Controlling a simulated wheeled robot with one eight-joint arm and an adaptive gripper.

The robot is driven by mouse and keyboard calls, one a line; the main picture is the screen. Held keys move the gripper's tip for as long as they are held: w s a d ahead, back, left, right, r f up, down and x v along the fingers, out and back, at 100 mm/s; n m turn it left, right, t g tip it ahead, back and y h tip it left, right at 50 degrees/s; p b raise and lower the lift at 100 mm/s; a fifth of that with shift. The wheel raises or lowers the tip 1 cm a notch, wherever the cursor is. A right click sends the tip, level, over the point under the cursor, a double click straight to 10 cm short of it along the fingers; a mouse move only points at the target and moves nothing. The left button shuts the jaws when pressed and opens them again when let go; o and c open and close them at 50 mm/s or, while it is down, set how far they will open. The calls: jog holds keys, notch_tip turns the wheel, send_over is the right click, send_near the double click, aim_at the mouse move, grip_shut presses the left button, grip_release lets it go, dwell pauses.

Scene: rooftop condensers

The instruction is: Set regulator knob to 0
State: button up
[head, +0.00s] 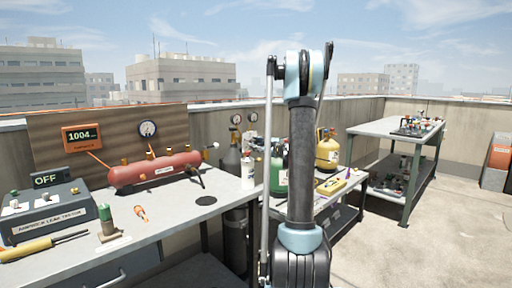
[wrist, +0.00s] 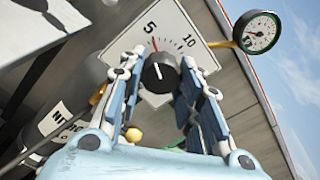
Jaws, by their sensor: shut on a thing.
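In the wrist view the black regulator knob (wrist: 159,73) sits in front of a white dial plate (wrist: 176,30) with the numbers 5 and 10 readable. A red mark shows just above the knob, near the 5; the lower part of the plate, with any 0, is hidden by my fingers. My gripper (wrist: 163,70) has one finger on each side of the knob and is shut on it. In the head view my arm stands in front, and the gripper and knob cannot be made out.
A pressure gauge (wrist: 257,33) is right of the plate, and a dark cylinder (wrist: 62,118) with a partly hidden label is at left. In the head view, a bench with a red tank (head: 155,171) and a leak tester (head: 48,211) is at left. Open floor (head: 415,235) is at right.

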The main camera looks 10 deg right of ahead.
jog(key=shift+n, duration=0.5)
jog(key=n, duration=0.5)
jog(key=shift+n, duration=0.3)
jog(key=n, duration=0.3)
jog(key=shift+s+n, duration=0.1)
jog(key=shift+n, duration=1.8)
jog(key=o, duration=1)
jog(key=shift+o, duration=0.2)
jog(key=shift+r, duration=0.1)
